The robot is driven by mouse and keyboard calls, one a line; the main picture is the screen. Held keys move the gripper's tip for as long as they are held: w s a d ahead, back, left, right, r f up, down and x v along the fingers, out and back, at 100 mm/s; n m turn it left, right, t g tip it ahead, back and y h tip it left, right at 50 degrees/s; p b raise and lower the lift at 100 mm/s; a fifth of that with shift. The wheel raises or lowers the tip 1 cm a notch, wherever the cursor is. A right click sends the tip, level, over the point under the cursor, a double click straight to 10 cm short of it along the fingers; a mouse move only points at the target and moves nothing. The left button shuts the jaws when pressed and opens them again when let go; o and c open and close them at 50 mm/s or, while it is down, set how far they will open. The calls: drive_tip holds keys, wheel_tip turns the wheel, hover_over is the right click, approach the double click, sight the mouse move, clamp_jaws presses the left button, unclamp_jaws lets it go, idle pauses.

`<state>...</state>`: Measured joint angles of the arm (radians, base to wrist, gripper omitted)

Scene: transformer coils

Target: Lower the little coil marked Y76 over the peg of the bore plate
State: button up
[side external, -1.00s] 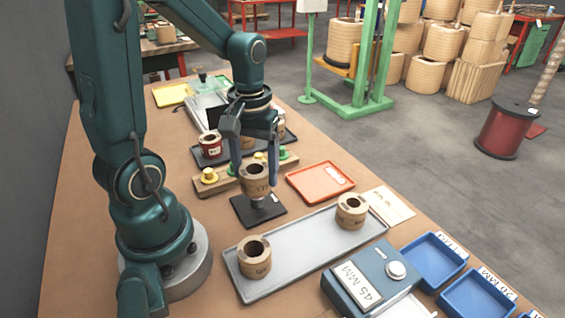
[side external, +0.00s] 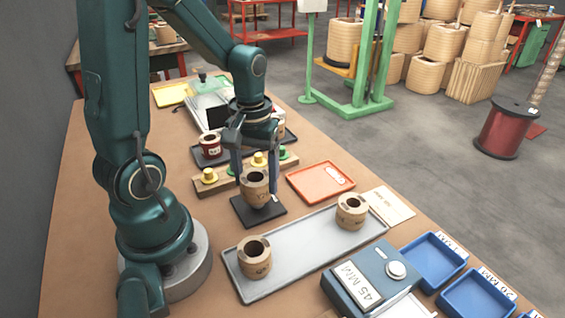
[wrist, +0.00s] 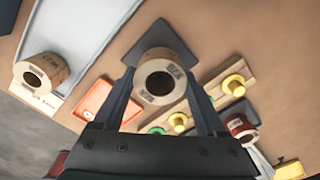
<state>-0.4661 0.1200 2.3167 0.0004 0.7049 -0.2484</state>
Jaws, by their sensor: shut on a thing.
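The little coil (side external: 255,190) is a tan ring-shaped bobbin with dark marking, too small to read surely. My gripper (side external: 256,178) is shut on it, one finger on each side. The coil stands upright, low over the dark square bore plate (side external: 239,212). The peg is hidden by the coil, and I cannot tell if the coil's bottom touches the plate. In the wrist view the coil (wrist: 178,62) sits between my fingers, its bore dark, with the bore plate (wrist: 158,32) behind it.
A grey tray (side external: 300,250) with two similar coils lies in front. A red tray (side external: 318,181) is to the right. Behind is a wooden strip (side external: 224,184) with yellow and green pegs, close to my gripper. A blue-grey 45 MM device (side external: 370,280) stands front right.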

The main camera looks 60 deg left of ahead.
drive_tip(key=shift+f, duration=0.75)
drive_tip(key=shift+f, duration=0.25)
drive_tip(key=shift+f, duration=0.1)
drive_tip(key=o, duration=1.4)
drive_tip(key=shift+o, duration=0.2)
drive_tip(key=shift+r, duration=4.35)
